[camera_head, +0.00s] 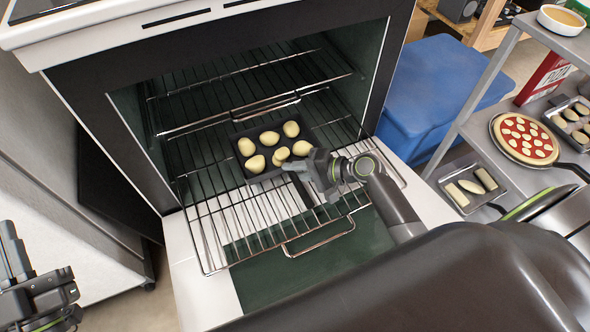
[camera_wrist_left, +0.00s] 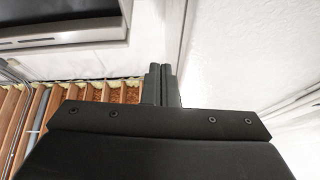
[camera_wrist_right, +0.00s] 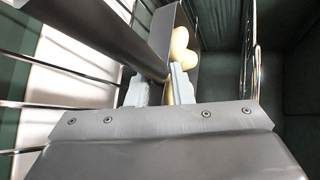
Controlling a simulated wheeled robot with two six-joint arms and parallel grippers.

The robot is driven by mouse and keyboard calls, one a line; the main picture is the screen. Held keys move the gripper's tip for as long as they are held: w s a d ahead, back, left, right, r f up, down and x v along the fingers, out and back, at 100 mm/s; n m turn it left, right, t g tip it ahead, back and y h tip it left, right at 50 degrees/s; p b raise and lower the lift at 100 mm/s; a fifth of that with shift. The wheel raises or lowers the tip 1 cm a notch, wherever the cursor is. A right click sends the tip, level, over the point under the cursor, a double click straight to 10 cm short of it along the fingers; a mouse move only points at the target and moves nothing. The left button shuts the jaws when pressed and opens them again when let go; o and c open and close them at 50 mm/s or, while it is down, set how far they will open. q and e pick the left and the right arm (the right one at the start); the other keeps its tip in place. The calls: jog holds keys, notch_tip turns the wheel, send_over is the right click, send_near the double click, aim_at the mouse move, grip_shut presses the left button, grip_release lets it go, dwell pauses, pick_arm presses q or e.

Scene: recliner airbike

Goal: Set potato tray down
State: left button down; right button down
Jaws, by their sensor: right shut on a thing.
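The dark potato tray (camera_head: 267,151) holds several pale potatoes (camera_head: 291,129). It is over the pulled-out wire oven rack (camera_head: 215,214), toward the oven opening, and looks roughly level. I cannot tell whether it rests on the rack or hangs slightly above it. My left gripper (camera_head: 38,290) is away at the lower left, empty. Its fingers (camera_wrist_left: 160,85) are together in the left wrist view.
The open oven (camera_head: 250,60) has another rack higher inside. Its lowered door (camera_head: 190,285) lies below the pulled-out rack. A blue bin (camera_head: 440,85) stands right of the oven. A metal shelf at right holds a pizza (camera_head: 525,138) and small food trays (camera_head: 470,187).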

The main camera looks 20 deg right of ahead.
jog(key=c, duration=1.7)
grip_release()
jog(key=shift+c, duration=0.2)
jog(key=o, duration=0.5)
jog(key=shift+c, duration=0.2)
